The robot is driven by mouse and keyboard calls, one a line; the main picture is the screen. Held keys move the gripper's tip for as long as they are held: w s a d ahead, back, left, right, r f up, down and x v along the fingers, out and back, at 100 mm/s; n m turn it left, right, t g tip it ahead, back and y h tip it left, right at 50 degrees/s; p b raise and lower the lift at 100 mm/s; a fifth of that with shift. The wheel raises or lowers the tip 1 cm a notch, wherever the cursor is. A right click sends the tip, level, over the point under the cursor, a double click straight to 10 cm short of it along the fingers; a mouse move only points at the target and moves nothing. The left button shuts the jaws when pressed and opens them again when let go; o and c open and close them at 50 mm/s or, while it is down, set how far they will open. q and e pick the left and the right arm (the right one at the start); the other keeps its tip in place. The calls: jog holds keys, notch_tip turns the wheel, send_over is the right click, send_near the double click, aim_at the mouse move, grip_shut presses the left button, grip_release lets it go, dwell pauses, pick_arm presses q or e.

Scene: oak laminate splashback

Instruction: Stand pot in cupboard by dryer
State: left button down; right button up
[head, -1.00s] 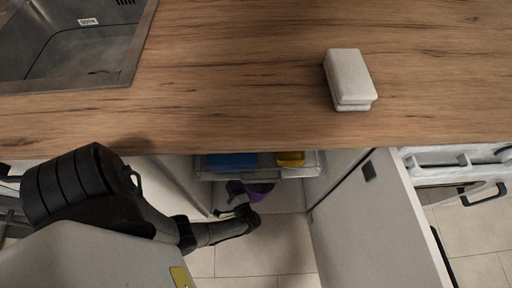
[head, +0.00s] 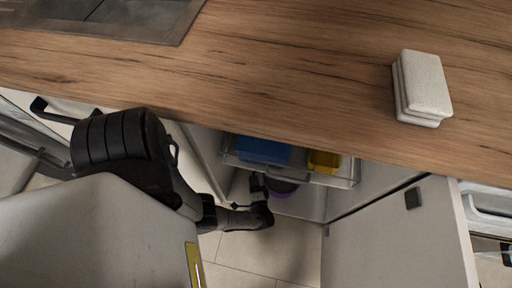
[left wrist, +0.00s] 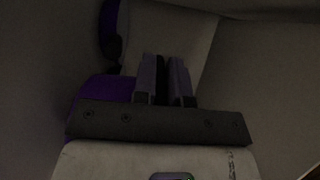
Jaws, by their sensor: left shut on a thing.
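The purple pot (head: 283,187) is low inside the open cupboard (head: 310,205), below a clear shelf, and is mostly hidden. My left gripper (head: 258,184) reaches into the cupboard from the left, at the pot's left side. In the dark left wrist view, the gripper's fingers (left wrist: 166,77) are close together on a thin dark part that looks like the pot's handle. Purple surfaces of the pot (left wrist: 102,90) show beside the fingers. I cannot tell whether the pot rests on the cupboard floor. My right gripper is not in view.
The cupboard door (head: 395,238) stands open on the right. A clear shelf tray (head: 345,172) holds a blue item (head: 262,150) and a yellow item (head: 323,161) above the pot. A white appliance (head: 490,205) is at far right. A sponge-like block (head: 424,85) lies on the counter (head: 290,70).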

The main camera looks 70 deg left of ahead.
pick_arm(q)
jog(key=shift+f+b, duration=1.8)
jog(key=shift+f, duration=0.6)
jog(key=shift+r, duration=0.1)
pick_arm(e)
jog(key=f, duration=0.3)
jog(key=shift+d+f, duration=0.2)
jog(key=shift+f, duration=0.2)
pick_arm(q)
jog(key=c, duration=1.2)
grip_release()
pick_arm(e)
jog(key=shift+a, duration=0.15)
pick_arm(q)
jog(key=shift+o, duration=0.2)
